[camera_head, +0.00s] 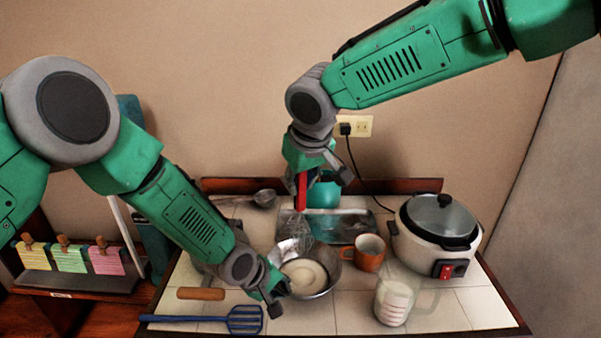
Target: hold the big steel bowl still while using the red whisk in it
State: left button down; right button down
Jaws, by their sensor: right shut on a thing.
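The big steel bowl (323,290) stands on the tiled counter with a pale cream-coloured content in it. My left gripper (277,297) is at the bowl's left rim; whether its fingers are closed on the rim I cannot tell. My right gripper (318,180) is above and behind the bowl, shut on the red handle of the whisk (301,192). The whisk points down, and its wire head hangs over the back of the bowl; whether it touches the content is unclear.
An orange mug (369,253) stands right of the bowl, a glass measuring jug (394,302) at front right, and a white cooker (437,238) behind. A metal tray (352,229) lies behind the bowl. A blue spatula (205,319) and wooden handle (201,294) lie front left.

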aim_at(301, 212)
jog(key=shift+f, duration=3.85)
